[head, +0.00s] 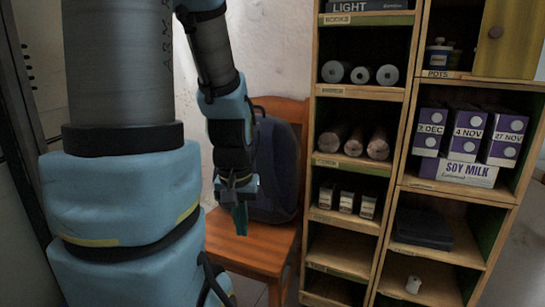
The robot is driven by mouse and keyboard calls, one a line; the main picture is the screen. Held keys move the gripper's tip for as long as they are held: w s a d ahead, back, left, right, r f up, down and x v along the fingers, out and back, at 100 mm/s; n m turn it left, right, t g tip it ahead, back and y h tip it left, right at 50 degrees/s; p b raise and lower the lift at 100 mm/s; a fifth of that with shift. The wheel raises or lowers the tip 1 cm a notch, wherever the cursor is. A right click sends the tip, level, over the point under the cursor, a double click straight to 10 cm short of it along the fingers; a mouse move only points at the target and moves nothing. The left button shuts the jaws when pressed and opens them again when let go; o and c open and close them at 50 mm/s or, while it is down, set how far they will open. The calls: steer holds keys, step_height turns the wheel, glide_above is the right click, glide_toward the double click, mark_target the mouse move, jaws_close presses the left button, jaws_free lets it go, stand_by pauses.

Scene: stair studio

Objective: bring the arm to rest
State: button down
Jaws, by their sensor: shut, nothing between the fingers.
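My gripper (240,218) hangs pointing down at the end of my blue and grey arm, in the middle left of the head view. It is shut, with nothing seen between its dark teal fingers. It is in front of a wooden chair (255,248) and a dark backpack (276,170) that stands on the chair's seat. The picture does not settle whether the fingertips touch the seat or are apart from it.
A yellow cabinet door (508,40) is at upper right. A pale wall is behind.

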step_height(320, 180, up, 24)
steer(key=p, duration=2.1)
steer(key=shift+p, duration=0.4)
